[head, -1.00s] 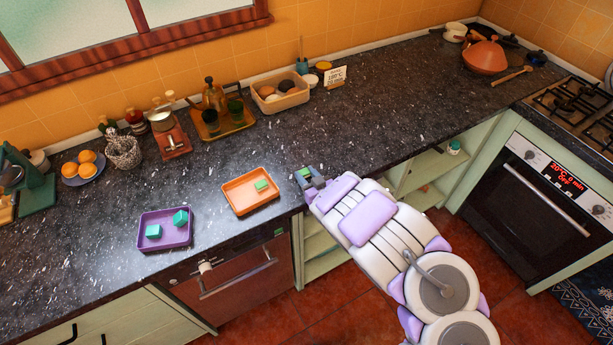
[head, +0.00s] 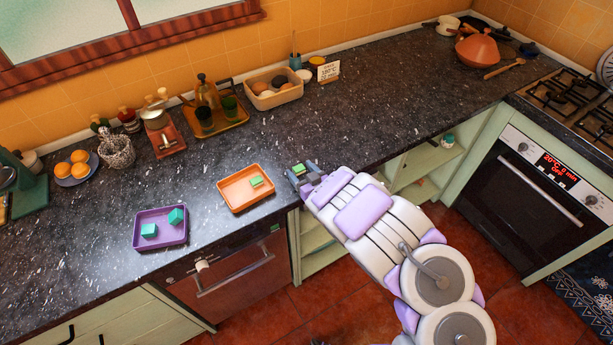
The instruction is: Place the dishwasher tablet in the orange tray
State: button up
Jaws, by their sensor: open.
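The orange tray (head: 231,201) sits on the dark counter near its front edge. A small green block (head: 256,181), which looks like a dishwasher tablet, lies inside it. Another small green block (head: 298,168) shows at my gripper (head: 300,174), to the right of the tray. My gripper is open, just above the counter by its front edge, with its fingers around or just behind this block. I cannot tell whether they touch it.
A purple tray (head: 143,243) with two teal cubes stands left of the orange tray. A beige bin (head: 278,100), a wooden tray with green glasses (head: 228,118) and a plate of oranges (head: 76,180) stand farther back.

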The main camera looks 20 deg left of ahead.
jog(key=shift+f, duration=0.1)
jog(key=p+v, duration=0.5)
jog(key=v, duration=1.2)
jog(key=shift+w+d+r, duration=0.15)
jog(key=shift+d+r, duration=0.1)
jog(key=shift+d, duration=0.1)
